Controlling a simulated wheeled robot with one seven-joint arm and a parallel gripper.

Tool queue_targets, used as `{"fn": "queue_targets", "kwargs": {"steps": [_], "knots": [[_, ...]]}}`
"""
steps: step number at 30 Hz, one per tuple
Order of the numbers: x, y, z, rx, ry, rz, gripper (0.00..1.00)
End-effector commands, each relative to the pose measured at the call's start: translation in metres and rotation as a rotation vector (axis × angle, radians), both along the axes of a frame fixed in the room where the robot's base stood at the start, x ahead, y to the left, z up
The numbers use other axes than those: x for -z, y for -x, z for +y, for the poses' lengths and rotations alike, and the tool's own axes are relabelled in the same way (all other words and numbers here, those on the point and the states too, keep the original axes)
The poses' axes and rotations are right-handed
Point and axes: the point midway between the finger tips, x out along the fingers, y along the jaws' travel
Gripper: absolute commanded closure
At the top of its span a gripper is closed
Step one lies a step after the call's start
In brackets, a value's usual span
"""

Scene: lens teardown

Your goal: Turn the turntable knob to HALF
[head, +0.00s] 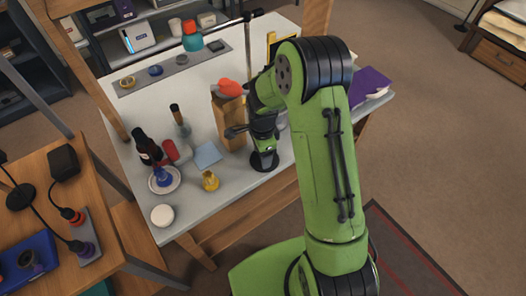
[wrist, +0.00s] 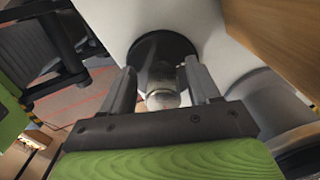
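My green arm reaches over the white table in the head view, with my gripper (head: 263,138) low above a round black base (head: 264,163) near the table's front edge. In the wrist view my gripper (wrist: 163,88) has its two grey fingers apart. A small pale, glassy or metallic cylinder (wrist: 162,92) stands between them, with visible gaps beside it. Behind it is a dark round disc (wrist: 150,45), apparently the same base. I cannot tell whether the cylinder is the turntable knob. No HALF mark is legible.
A paper bag (head: 229,120) stands just left of my gripper. Further left are a blue cloth (head: 208,156), a yellow piece (head: 210,181), a dark bottle (head: 146,147) and a saucer (head: 153,184). A grey round object (wrist: 275,125) lies right in the wrist view.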

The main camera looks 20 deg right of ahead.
Motion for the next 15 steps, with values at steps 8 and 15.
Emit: {"fn": "queue_targets", "kwargs": {"steps": [8, 15], "knots": [[-0.008, -0.002, -0.002, 0.004, 0.004, -0.006, 0.39], [-0.07, -0.002, -0.002, 0.003, 0.003, -0.009, 0.39]]}}
